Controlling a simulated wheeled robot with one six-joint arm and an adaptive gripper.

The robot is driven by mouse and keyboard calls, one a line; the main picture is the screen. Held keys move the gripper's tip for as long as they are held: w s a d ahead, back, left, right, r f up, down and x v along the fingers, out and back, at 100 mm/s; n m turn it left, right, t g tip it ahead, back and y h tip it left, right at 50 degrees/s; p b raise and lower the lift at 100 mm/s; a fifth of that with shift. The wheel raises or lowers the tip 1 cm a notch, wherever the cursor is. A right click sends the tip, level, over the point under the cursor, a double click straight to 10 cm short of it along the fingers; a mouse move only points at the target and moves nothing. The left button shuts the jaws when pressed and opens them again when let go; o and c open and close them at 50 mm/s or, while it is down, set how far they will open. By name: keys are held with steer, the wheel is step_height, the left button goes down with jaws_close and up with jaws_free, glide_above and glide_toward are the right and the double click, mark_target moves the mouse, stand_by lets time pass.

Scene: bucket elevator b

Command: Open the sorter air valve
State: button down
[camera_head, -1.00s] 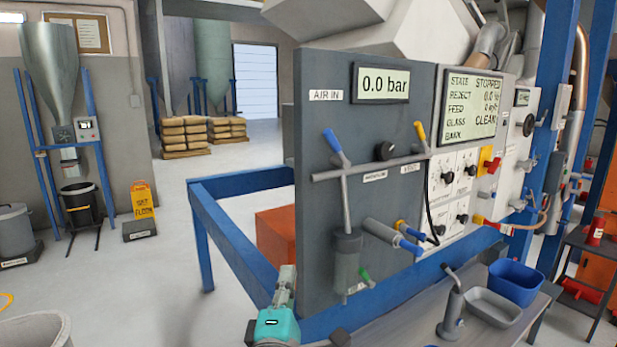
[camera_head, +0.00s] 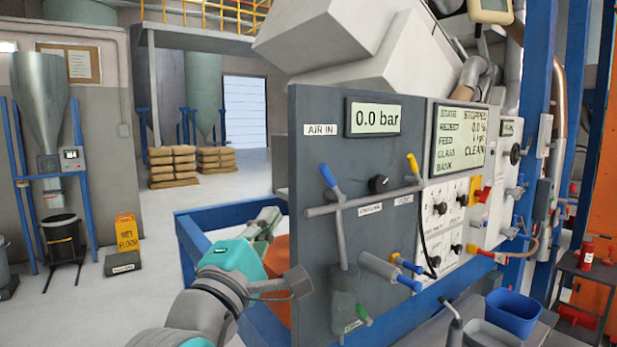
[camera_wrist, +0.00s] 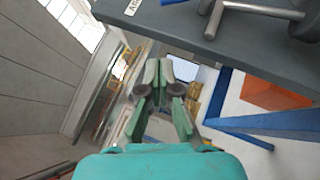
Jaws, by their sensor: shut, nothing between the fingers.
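The grey air panel (camera_head: 300,140) has an "AIR IN" label and a display (camera_head: 373,117) reading 0.0 bar. Below the label, a blue-handled lever (camera_head: 328,176) tilts up and left on the pipework. A yellow-handled lever (camera_head: 413,163) is to its right, at the pipe's other end. My gripper (camera_head: 272,214) is at the panel's left edge, clear of both levers, with its fingers pointing away from me. In the wrist view the gripper (camera_wrist: 158,75) is shut and empty.
A black knob (camera_head: 378,184) sits between the levers. Lower blue handles (camera_head: 408,282) and a filter bowl (camera_head: 343,290) stick out from the panel. Blue frame rails (camera_head: 225,213) run beside my gripper. A blue bin (camera_head: 512,312) stands on the bench at lower right.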

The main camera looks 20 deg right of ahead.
steer(key=shift+s+d+r+x, duration=0.15)
steer(key=shift+s+d+x, duration=0.2)
steer(key=shift+x, duration=1.8)
steer(key=shift+s+d+r+x, duration=0.1)
steer(key=shift+s+d+x, duration=0.2)
steer(key=shift+x, duration=1.85)
steer(key=shift+s+d+r+x, duration=0.15)
steer(key=shift+s+d+x, duration=0.2)
steer(key=shift+x, duration=1.75)
steer(key=shift+w, duration=0.1)
steer(key=shift+d+r, duration=0.1)
steer(key=shift+r, duration=0.05)
steer(key=shift+d+r+m, duration=0.1)
steer(key=shift+r+m, duration=0.05)
steer(key=shift+m, duration=0.15)
